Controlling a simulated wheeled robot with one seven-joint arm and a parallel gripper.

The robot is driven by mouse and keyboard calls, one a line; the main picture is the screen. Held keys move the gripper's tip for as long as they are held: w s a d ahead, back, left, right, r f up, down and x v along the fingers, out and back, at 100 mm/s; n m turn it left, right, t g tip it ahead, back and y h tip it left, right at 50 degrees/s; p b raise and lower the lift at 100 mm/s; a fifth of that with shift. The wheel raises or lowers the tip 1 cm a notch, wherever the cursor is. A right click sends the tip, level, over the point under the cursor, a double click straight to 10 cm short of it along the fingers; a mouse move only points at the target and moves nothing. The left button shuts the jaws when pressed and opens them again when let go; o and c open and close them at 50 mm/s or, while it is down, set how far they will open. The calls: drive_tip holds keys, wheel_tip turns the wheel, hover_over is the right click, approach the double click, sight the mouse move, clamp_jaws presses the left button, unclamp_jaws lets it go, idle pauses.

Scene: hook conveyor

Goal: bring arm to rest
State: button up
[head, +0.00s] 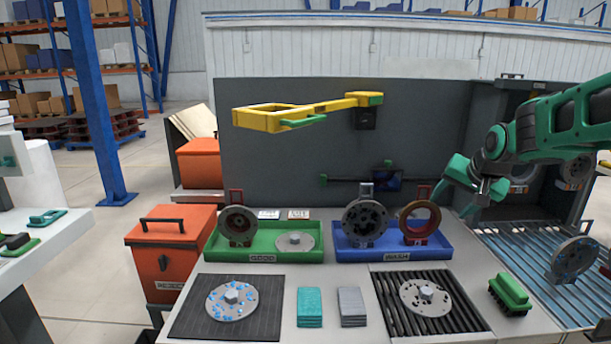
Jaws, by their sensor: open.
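My arm comes in from the right edge in the head view. My gripper (469,191) hangs in the air at the right, above and beside the right end of the blue tray (356,255). Its green fingers are spread apart, and I see nothing between them. An upright ring with an orange-brown rim (418,222) stands in the blue tray, left of and below the gripper. A dark holed disc (365,221) stands upright beside it.
A green tray (262,255) holds an upright disc and a flat one. Discs lie on a dark mat (186,323) and a black grate (390,322). A green brush (510,293) sits right of the grate. A yellow frame (262,120) juts from the back panel. Blue rollers (510,250) lie right.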

drive_tip(key=s+d+f+g, duration=0.1)
drive_tip(key=s+f+g, duration=0.1)
drive_tip(key=s, duration=1.1)
drive_tip(key=s+d+f+g, duration=0.1)
drive_tip(key=s+f+g, duration=0.2)
drive_tip(key=s, duration=1.1)
drive_tip(key=s+d+f+g, duration=0.1)
drive_tip(key=s+f+g, duration=0.2)
drive_tip(key=s, duration=1)
drive_tip(key=shift+s+f+n, duration=0.35)
drive_tip(key=shift+f+n, duration=0.05)
drive_tip(key=shift+f, duration=0.5)
drive_tip(key=shift+w+f, duration=0.25)
drive_tip(key=shift+w, duration=0.4)
